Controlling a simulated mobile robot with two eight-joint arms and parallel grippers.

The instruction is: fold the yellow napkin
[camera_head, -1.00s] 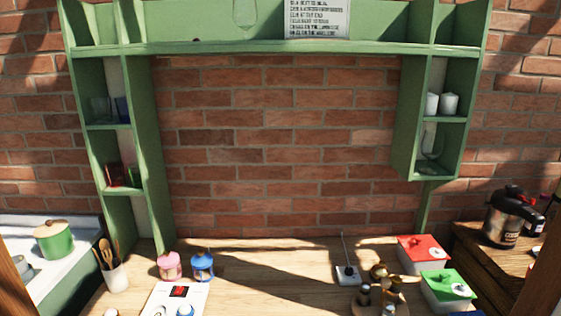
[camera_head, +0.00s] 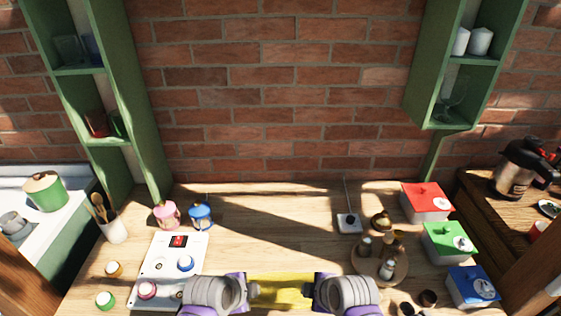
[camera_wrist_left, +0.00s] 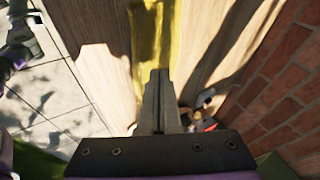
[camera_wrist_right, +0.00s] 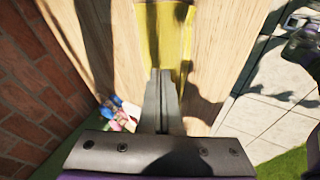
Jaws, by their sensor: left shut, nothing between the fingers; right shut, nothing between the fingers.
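The yellow napkin (camera_head: 280,291) lies on the wooden table near the bottom edge of the head view, between my two arms. Only part of it shows there. It also shows as a yellow strip in the left wrist view (camera_wrist_left: 148,35) and the right wrist view (camera_wrist_right: 170,32). My left gripper (camera_head: 254,289) is at the napkin's left side, shut and empty, with its fingertips (camera_wrist_left: 160,76) pointing toward the cloth. My right gripper (camera_head: 309,289) is at its right side, also shut and empty, its fingertips (camera_wrist_right: 161,76) pointing at the cloth. I cannot tell whether either touches it.
A white panel (camera_head: 165,245) with jars lies left of the napkin. A round wooden stand (camera_head: 379,262) with bottles is to the right, beside red (camera_head: 426,202), green (camera_head: 448,243) and blue (camera_head: 472,287) lidded boxes. The table behind the napkin is clear.

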